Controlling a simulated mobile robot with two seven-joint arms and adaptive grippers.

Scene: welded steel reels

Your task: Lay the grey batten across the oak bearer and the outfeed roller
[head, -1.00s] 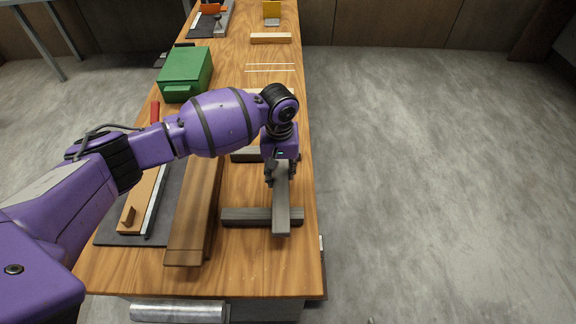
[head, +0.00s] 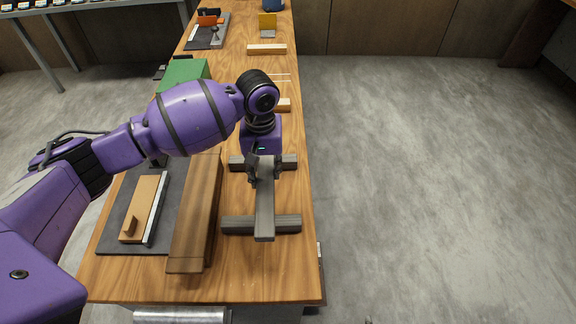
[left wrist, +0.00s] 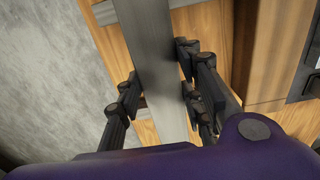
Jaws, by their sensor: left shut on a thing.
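The grey batten (head: 265,208) runs lengthwise over two grey crosspieces; I cannot tell whether it touches them. My left gripper (head: 262,172) is shut on it near its far end. In the left wrist view the batten (left wrist: 150,35) passes between the fingers of my left gripper (left wrist: 158,85). A thick brown beam (head: 195,222), seemingly the oak bearer, lies on the bench to the left of the batten. A metal roller (head: 180,316), seemingly the outfeed roller, shows partly at the bench's front end. My right gripper is out of view.
The near crosspiece (head: 240,225) and far crosspiece (head: 288,162) lie across the bench. A dark mat (head: 112,232) with a light wooden piece (head: 143,208) is at left. A green box (head: 185,72) stands behind my arm. The bench's front right is clear.

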